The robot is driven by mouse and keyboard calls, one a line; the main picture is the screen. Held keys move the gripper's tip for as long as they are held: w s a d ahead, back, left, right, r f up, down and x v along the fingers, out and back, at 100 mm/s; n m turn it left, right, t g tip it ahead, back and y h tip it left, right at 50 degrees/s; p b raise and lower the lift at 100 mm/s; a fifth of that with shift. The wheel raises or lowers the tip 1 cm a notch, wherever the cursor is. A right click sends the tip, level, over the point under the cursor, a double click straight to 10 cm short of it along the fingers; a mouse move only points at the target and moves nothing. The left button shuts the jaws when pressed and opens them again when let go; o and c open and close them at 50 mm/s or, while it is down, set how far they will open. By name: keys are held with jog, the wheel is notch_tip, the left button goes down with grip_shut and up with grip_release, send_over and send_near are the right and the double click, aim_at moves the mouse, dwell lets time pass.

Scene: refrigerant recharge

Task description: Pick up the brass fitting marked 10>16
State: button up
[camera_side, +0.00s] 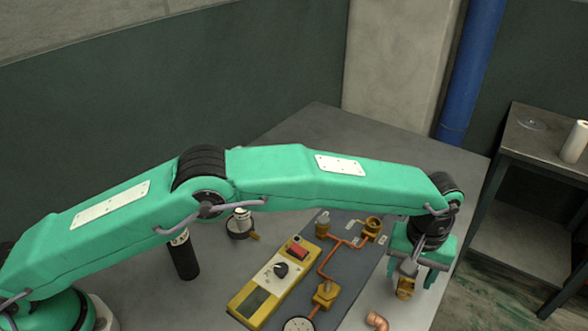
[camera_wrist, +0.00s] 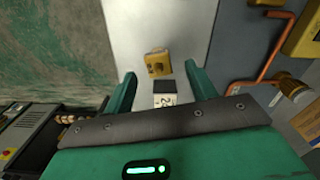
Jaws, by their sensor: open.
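A brass fitting (camera_side: 405,287) stands on the grey table, right of the dark panel, below my gripper (camera_side: 411,278). In the wrist view the brass fitting (camera_wrist: 157,63) lies ahead, between and slightly beyond the fingertips of my gripper (camera_wrist: 159,70). The jaws are open and apart from it, one finger to each side. A small dark block with a white label (camera_wrist: 165,100) shows nearer, between the fingers. The label bears a dark character like a 2; I cannot read a 10>16 marking on the fitting.
A dark panel carries copper piping (camera_side: 330,258) with brass parts (camera_side: 373,227), close left of my gripper. A yellow control box (camera_side: 275,280) is further left. A copper elbow (camera_side: 377,321) lies at the front. A black cylinder (camera_side: 184,257) stands left of the box.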

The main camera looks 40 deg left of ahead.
aim_at(408, 280)
jog(key=shift+d+f, duration=0.1)
jog(key=shift+f, duration=1.9)
jog(key=shift+c, duration=0.3)
jog(key=c, duration=1.1)
